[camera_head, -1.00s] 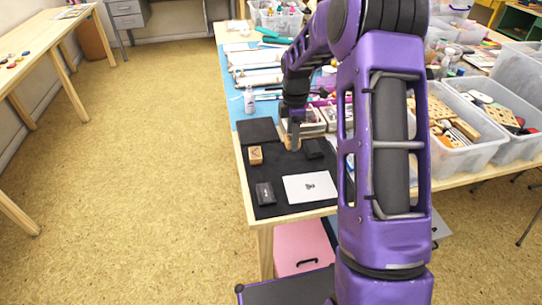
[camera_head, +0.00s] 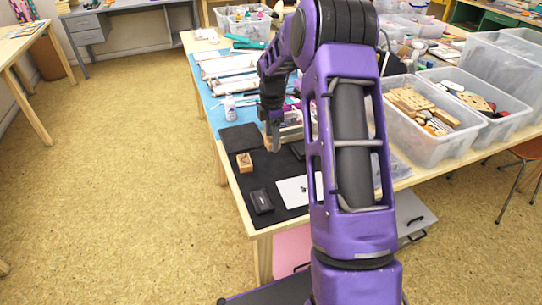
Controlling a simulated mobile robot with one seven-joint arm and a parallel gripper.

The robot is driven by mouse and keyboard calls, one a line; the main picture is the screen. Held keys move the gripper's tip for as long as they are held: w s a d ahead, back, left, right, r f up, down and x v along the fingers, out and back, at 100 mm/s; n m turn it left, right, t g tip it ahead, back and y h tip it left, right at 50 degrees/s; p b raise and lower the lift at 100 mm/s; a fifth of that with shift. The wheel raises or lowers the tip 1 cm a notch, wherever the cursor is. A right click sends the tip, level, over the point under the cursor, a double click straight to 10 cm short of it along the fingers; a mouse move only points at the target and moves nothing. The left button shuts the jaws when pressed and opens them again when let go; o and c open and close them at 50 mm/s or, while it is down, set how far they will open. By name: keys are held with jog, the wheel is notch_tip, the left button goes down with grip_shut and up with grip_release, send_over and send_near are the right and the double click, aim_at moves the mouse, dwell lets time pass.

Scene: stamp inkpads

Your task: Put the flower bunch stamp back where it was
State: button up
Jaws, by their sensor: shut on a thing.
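My gripper (camera_head: 272,138) points down over the black mat (camera_head: 274,178) and is shut on a small wooden stamp (camera_head: 272,149). I cannot make out its picture, nor whether its base touches the mat. Another wooden stamp (camera_head: 244,162) with a reddish mark on top stands on the mat, left of my gripper. A closed black inkpad (camera_head: 261,201) lies nearer the front. A second dark inkpad (camera_head: 298,150) lies just right of my gripper, partly hidden.
A dark flat square (camera_head: 241,137) lies behind the loose stamp. A small white bottle (camera_head: 230,106) and several long packets are farther back on a blue sheet. Clear bins (camera_head: 440,142) of wooden blocks fill the right side. The mat's left front is mostly bare.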

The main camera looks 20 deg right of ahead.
aim_at(272, 161)
notch_tip(272, 161, down, 6)
jog(key=shift+r+b, duration=0.1)
jog(key=shift+b, duration=0.25)
jog(key=o, duration=1.1)
notch_tip(272, 161, up, 12)
jog(key=shift+r+p, duration=0.1)
jog(key=shift+p, duration=0.8)
